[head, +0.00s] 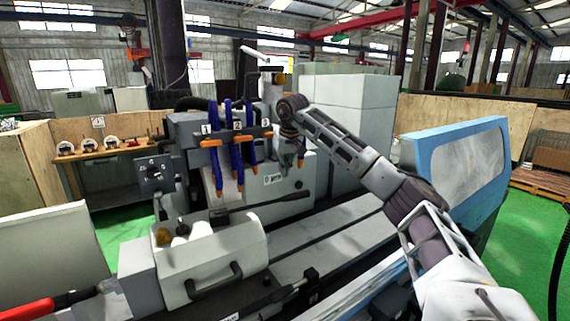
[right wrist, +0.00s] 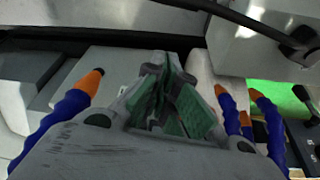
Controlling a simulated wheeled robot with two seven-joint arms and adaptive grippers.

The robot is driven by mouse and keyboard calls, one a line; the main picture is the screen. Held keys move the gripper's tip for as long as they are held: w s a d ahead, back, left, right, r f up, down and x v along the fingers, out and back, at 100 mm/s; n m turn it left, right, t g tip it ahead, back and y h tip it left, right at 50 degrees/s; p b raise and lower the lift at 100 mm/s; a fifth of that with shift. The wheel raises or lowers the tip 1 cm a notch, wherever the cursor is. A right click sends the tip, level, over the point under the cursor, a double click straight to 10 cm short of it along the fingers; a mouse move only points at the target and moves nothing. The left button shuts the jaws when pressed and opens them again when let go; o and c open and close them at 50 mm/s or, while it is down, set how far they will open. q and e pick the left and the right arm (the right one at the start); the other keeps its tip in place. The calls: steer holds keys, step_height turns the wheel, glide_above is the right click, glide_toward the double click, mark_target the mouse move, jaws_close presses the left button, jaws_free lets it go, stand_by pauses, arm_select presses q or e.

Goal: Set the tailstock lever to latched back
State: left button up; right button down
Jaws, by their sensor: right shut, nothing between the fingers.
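A long black lever (head: 262,204), which I take for the tailstock lever, lies across the white-grey block with the yellow knob, its hub at the left and its free end pointing right. In the right wrist view the lever (right wrist: 245,22) crosses the top right corner, with its black hub at the right edge. My right gripper (head: 301,160) points down behind the lever, beside the blue coolant hoses, apart from it. In the right wrist view its green-padded fingers (right wrist: 165,62) are shut and empty.
Blue hoses with orange tips (head: 216,180) hang left of my right gripper and flank it in the right wrist view. A handled white block (head: 205,262) stands in front. A blue-framed guard (head: 455,165) stands at the right. The grey machine table (head: 340,235) is mostly bare.

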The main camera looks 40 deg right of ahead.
step_height(320, 180, down, 6)
steer(key=s+p, duration=0.1)
steer(key=shift+s+a, duration=0.25)
steer(key=shift+s, duration=0.1)
stand_by(0.5)
steer(key=shift+f, duration=0.1)
steer(key=shift+s, duration=0.15)
stand_by(0.3)
